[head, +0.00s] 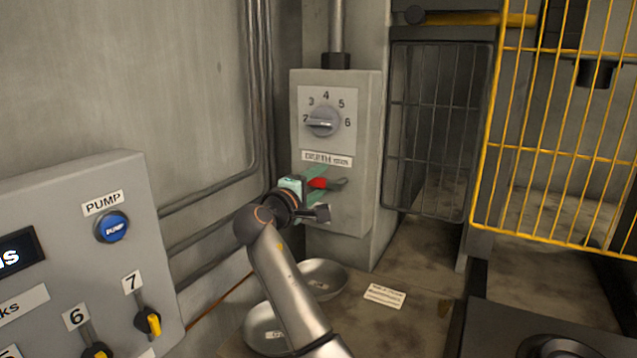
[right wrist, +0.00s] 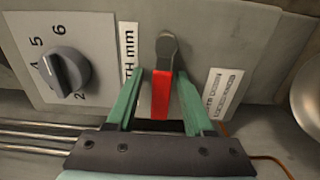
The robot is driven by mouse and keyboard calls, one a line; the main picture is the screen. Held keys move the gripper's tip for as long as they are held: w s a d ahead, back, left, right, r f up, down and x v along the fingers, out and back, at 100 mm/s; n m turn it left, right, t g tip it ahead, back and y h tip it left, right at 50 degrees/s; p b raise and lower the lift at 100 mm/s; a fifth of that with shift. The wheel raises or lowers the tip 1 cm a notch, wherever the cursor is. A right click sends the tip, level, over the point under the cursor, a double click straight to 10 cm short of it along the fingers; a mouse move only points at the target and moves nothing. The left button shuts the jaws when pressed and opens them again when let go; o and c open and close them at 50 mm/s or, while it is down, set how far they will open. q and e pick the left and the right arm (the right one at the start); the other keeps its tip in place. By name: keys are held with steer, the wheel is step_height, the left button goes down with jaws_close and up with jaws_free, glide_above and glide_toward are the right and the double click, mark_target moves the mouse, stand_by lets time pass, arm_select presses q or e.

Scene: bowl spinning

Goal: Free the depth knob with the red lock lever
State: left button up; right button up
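The depth knob (head: 323,121) is a grey dial on the grey wall box, its grip lying roughly level near the 2. It also shows in the right wrist view (right wrist: 65,72). Below the depth label is the lock lever, with a red handle (right wrist: 161,94) and a dark grey pivot end (right wrist: 166,46). In the head view the red part (head: 319,183) lies about level, partly hidden by my gripper. My right gripper (head: 316,189) is open, its green fingers on either side of the red handle with gaps showing. My left gripper is not in view.
A panel with a blue pump button (head: 112,227) and yellow-tipped switches (head: 149,322) stands at left. Metal bowls (head: 323,279) sit below my right arm, beside a paper label (head: 384,296). A yellow wire guard (head: 560,130) stands at right.

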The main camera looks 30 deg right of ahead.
steer(key=b+v, duration=0.1)
steer(key=v, duration=1.1)
steer(key=shift+s+a+b, duration=0.15)
steer(key=shift+a+b, duration=0.1)
steer(key=shift+b, duration=0.1)
steer(key=shift+f, duration=0.1)
